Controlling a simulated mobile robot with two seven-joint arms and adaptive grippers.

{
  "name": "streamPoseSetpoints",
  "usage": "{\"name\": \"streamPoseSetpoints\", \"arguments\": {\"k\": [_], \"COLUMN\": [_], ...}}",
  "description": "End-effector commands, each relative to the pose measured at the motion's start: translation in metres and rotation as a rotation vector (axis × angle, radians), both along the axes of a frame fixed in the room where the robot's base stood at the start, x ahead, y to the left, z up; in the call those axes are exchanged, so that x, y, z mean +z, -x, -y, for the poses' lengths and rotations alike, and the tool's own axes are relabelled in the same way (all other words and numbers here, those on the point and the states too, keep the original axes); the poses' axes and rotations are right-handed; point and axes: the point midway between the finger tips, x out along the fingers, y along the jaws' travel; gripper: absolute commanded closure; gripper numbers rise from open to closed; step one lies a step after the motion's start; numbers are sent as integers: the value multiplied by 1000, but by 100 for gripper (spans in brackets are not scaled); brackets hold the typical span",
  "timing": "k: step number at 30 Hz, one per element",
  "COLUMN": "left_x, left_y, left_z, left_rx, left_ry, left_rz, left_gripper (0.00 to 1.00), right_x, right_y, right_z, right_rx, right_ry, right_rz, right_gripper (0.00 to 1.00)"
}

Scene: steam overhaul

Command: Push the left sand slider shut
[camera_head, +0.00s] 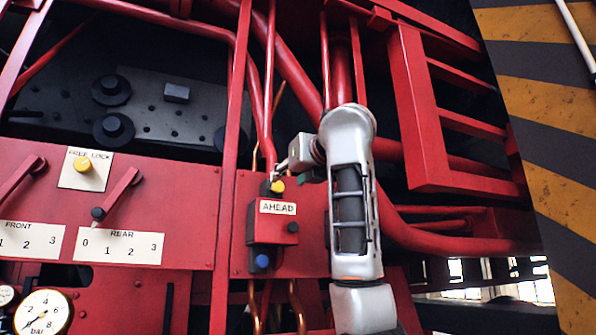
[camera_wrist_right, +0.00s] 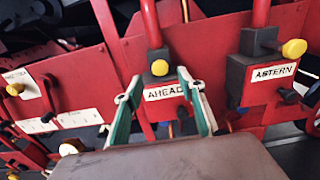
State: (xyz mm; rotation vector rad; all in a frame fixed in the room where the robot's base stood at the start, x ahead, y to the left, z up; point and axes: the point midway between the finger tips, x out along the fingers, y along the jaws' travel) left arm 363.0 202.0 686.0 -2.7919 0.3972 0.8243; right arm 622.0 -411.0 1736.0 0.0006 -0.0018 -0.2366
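The left slider unit is a red block (camera_head: 259,228) with an AHEAD label (camera_head: 278,208). It has a yellow knob (camera_head: 277,186) at its top, a dark knob at its right and a blue knob (camera_head: 262,261) below. In the right wrist view the AHEAD label (camera_wrist_right: 165,92) and the yellow knob (camera_wrist_right: 160,68) show between the fingers. My right gripper (camera_head: 281,168) is just above and beside the yellow knob. Its fingers (camera_wrist_right: 159,77) are apart with nothing held between them. Contact with the knob cannot be told. My left gripper is out of view.
A similar ASTERN unit (camera_wrist_right: 272,72) with a yellow knob stands to the right in the wrist view. The panel left of AHEAD carries two red levers, scale plates and a FREE LOCK plate (camera_head: 84,169). A gauge (camera_head: 43,312) sits lower left. Red pipes run close around my right arm.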

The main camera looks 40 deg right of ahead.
Motion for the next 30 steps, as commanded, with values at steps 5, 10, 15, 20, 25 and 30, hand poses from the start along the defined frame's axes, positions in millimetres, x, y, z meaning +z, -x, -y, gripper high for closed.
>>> {"name": "streamPoseSetpoints", "arguments": {"k": [5,10,15,20,25,30], "left_x": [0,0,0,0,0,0], "left_y": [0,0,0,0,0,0], "left_z": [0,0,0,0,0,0], "left_rx": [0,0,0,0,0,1], "left_ry": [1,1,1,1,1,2], "left_rz": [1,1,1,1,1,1], "left_gripper": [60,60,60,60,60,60], "right_x": [0,0,0,0,0,0], "right_y": [31,48,53,53,53,53], "right_z": [-9,-13,-13,-13,-13,-13], "right_rx": [3,2,1,1,1,1], "right_ry": [0,-1,-1,-1,-1,-1], "right_rz": [2,1,-1,-1,-1,-1], "right_gripper": [60,60,60,60,60,60]}}
